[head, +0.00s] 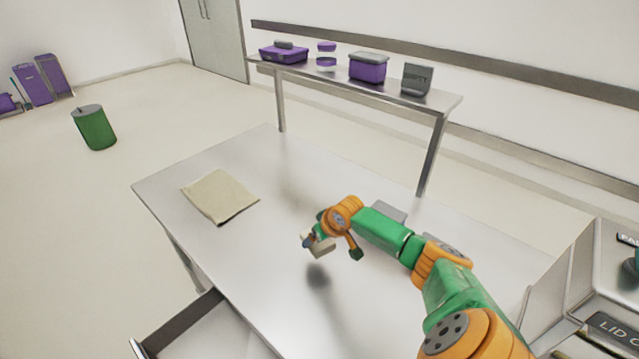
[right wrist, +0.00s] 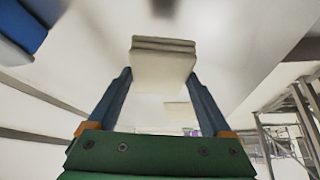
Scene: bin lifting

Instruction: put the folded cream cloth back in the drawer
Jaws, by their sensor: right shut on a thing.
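A small folded cream cloth (right wrist: 163,62) with stacked layers is between the fingers of my right gripper (right wrist: 160,85) in the right wrist view. In the head view the right gripper (head: 325,242) is shut on this cream cloth (head: 322,247) above the middle of the table, with a shadow below it. The drawer (head: 185,323) is pulled out at the table's front left, and its visible floor looks bare. Its near part is cut off by the picture. My left gripper is not in view.
A flat beige cloth (head: 220,196) lies on the table (head: 275,170) left of my gripper. A grey object (head: 388,211) is partly hidden behind my right arm. A shelf table (head: 350,82) with purple boxes stands behind. A metal unit (head: 575,275) stands at the right.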

